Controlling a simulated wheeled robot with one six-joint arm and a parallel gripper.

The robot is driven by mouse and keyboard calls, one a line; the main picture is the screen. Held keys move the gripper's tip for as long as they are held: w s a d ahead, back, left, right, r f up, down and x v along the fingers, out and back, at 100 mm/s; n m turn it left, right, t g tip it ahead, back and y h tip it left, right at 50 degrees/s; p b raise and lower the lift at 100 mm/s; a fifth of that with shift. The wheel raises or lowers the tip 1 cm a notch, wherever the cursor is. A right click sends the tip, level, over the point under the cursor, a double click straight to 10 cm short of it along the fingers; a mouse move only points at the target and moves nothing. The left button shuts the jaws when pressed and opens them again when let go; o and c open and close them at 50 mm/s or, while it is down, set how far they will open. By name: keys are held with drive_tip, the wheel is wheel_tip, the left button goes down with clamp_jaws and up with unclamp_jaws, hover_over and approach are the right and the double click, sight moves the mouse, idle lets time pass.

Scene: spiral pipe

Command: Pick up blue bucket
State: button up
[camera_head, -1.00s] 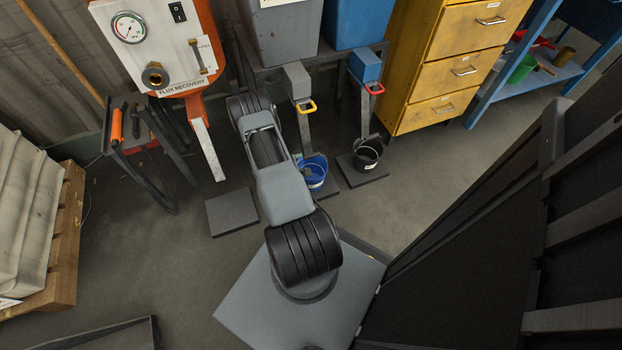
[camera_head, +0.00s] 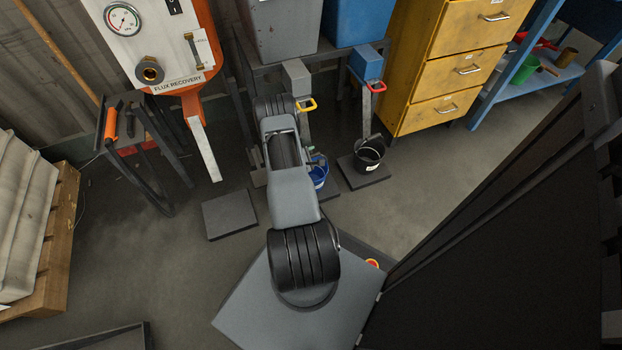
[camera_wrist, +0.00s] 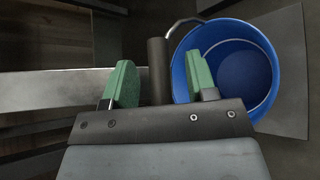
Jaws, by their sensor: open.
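The blue bucket (camera_head: 319,172) stands on a dark plate under a yellow-handled dispenser, partly hidden by my arm in the head view. In the wrist view the bucket (camera_wrist: 234,62) is at upper right, its open top facing the camera and its inside empty. My gripper (camera_wrist: 160,84) is open, with two green-padded fingers. The right finger overlaps the bucket's left rim in the picture; the left finger is over a grey metal bar. A dark vertical post with a round top shows between the fingers. Whether a finger touches the bucket cannot be told.
A black bucket (camera_head: 369,153) stands on its own plate to the right, under a red-handled dispenser (camera_head: 367,68). An orange flux recovery machine (camera_head: 160,45) is at left. A yellow drawer cabinet (camera_head: 450,70) is at right. An empty floor plate (camera_head: 229,214) lies left of my arm.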

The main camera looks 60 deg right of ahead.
drive_tip(key=shift+c, duration=0.4)
clamp_jaws()
